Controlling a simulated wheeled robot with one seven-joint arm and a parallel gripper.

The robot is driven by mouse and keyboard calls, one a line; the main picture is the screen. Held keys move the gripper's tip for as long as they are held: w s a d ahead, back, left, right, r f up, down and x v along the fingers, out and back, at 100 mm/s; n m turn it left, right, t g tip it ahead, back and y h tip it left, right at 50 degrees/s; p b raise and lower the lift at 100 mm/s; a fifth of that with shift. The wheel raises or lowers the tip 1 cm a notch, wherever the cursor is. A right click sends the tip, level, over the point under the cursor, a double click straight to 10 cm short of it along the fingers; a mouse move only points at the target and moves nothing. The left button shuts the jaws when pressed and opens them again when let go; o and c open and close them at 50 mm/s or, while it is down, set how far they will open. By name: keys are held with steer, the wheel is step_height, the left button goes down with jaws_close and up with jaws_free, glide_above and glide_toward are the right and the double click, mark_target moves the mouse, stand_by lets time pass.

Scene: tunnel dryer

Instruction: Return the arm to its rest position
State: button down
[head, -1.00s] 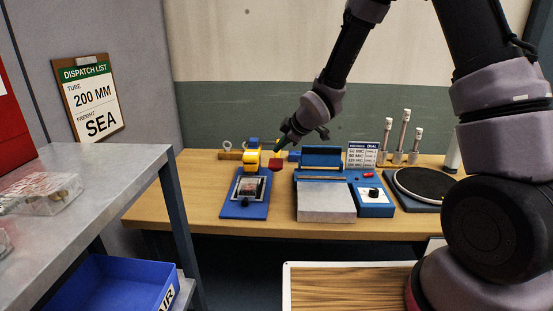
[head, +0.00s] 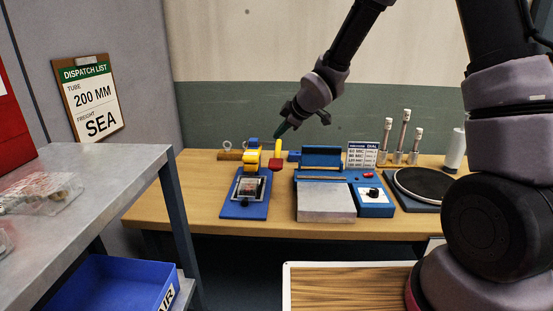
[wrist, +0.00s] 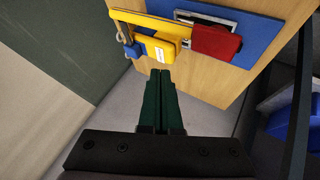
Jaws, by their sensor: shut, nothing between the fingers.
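My gripper (head: 281,130) hangs in the air above the back of the wooden workbench (head: 160,205), left of centre in the head view. In the wrist view its two dark green fingers (wrist: 160,100) are together with nothing between them. A yellow tool with a red block (head: 275,164) stands just beyond and below the fingertips. In the wrist view the yellow tool (wrist: 150,50) lies ahead of the fingers, apart from them.
A blue-based device (head: 243,208), a blue sealer with a metal plate (head: 325,200), a round dark plate (head: 425,185) and upright metal posts (head: 403,135) occupy the bench. A grey metal table (head: 100,190) stands left, with a blue bin (head: 125,285) below it.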

steer(key=s+d+r+m+t+h, duration=0.1)
steer(key=s+d+r+m+h, duration=0.15)
steer(key=d+r+m, duration=0.4)
steer(key=s+d+r+m+h, duration=0.2)
steer(key=s+d+r+m, duration=0.15)
steer(key=d+r, duration=0.6)
steer(key=s+d+r+m, duration=0.3)
steer(key=s+d+m, duration=0.2)
steer(key=s, duration=0.5)
steer(key=s+d+r+m, duration=0.2)
steer(key=s+d+m, duration=0.3)
steer(key=s, duration=0.5)
steer(key=shift+s+r+m+g+y, duration=0.15)
steer(key=shift+r+m+g+y, duration=0.15)
steer(key=shift+r+m+y, duration=0.15)
